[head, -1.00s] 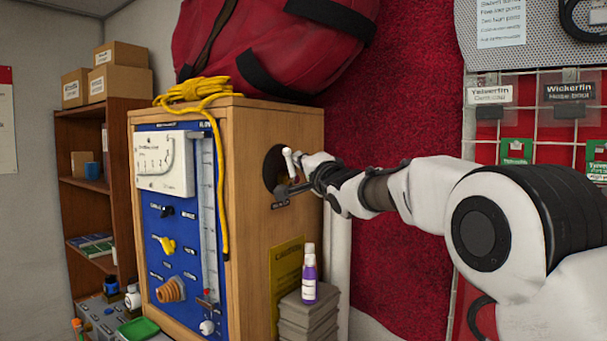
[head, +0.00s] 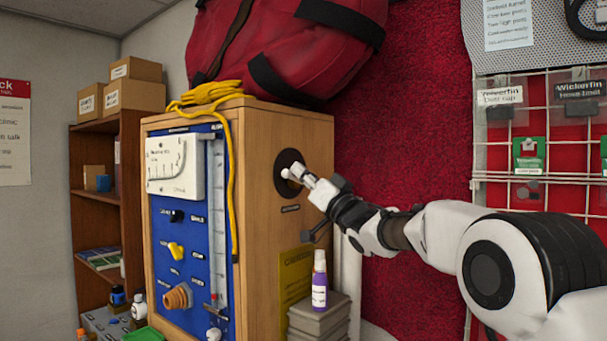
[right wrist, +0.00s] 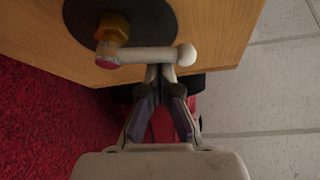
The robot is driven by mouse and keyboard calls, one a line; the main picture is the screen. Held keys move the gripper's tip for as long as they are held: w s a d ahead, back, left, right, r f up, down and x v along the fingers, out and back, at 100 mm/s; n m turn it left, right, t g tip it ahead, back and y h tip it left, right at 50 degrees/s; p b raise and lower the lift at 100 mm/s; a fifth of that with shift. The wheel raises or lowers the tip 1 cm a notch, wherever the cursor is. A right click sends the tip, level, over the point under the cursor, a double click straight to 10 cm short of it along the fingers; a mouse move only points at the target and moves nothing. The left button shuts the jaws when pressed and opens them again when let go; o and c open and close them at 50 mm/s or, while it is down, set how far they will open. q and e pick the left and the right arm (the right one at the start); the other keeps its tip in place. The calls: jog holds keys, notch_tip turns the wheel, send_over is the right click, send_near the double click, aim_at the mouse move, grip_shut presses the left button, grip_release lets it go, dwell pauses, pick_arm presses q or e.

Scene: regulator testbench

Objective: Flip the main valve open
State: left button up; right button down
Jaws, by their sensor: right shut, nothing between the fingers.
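The main valve sits on the right side wall of the wooden cabinet (head: 254,150). It has a round black plate (right wrist: 150,22), a brass fitting (right wrist: 113,28) and a white lever (right wrist: 150,54) with a ball end (right wrist: 186,54). In the head view the lever (head: 286,173) is small and partly hidden by the gripper. My right gripper (head: 302,177) points at it from the right. In the right wrist view its fingertips (right wrist: 160,72) are together and empty, right at the lever's edge near the ball end; I cannot tell if they touch. My left gripper is out of view.
The cabinet's blue front panel (head: 184,258) has knobs and gauges. A yellow cable (head: 232,190) hangs down its corner, and a red bag (head: 285,45) lies on top.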

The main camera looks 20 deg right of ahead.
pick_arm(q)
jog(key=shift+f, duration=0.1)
pick_arm(e)
jog(key=shift+f+n+y, duration=0.2)
jog(key=shift+n+y, duration=0.4)
jog(key=shift+n, duration=0.1)
